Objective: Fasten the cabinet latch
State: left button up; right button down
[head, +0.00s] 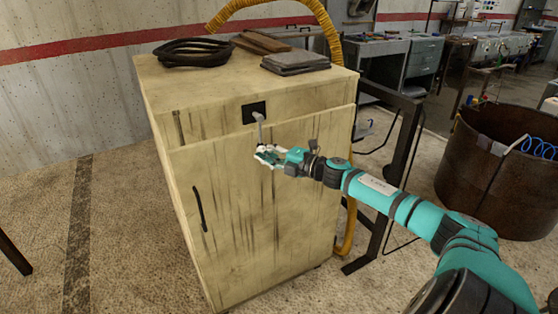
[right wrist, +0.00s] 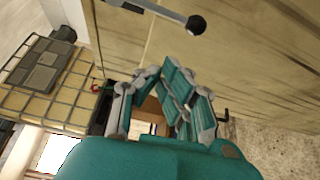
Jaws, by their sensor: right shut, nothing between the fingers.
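The wooden cabinet (head: 160,90) stands in the middle of the head view, with its door (head: 235,220) facing me. The door's top edge seems to stand slightly proud of the body; I cannot tell if it is flush. The latch is a black plate (head: 253,112) with a grey lever (head: 260,128) hanging down near the door's top edge. In the right wrist view the lever (right wrist: 155,10) ends in a dark knob. My right gripper (head: 266,155) is shut and empty, just below the lever, seemingly apart from it. My left gripper is out of view.
A dark handle (head: 199,208) is on the door's left side. A coiled black hose (head: 195,52) and grey slabs (head: 295,62) lie on the cabinet top. A yellow hose (head: 347,228) and black frame (head: 400,150) stand at right, beside a rusty drum (head: 490,170). Floor at left is mostly clear.

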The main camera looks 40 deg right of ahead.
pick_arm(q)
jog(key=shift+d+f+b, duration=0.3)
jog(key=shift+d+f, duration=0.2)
pick_arm(e)
jog(key=v, duration=0.4)
jog(key=shift+s+a+r, duration=0.1)
jog(key=shift+s+a, duration=0.1)
jog(key=shift+s, duration=0.25)
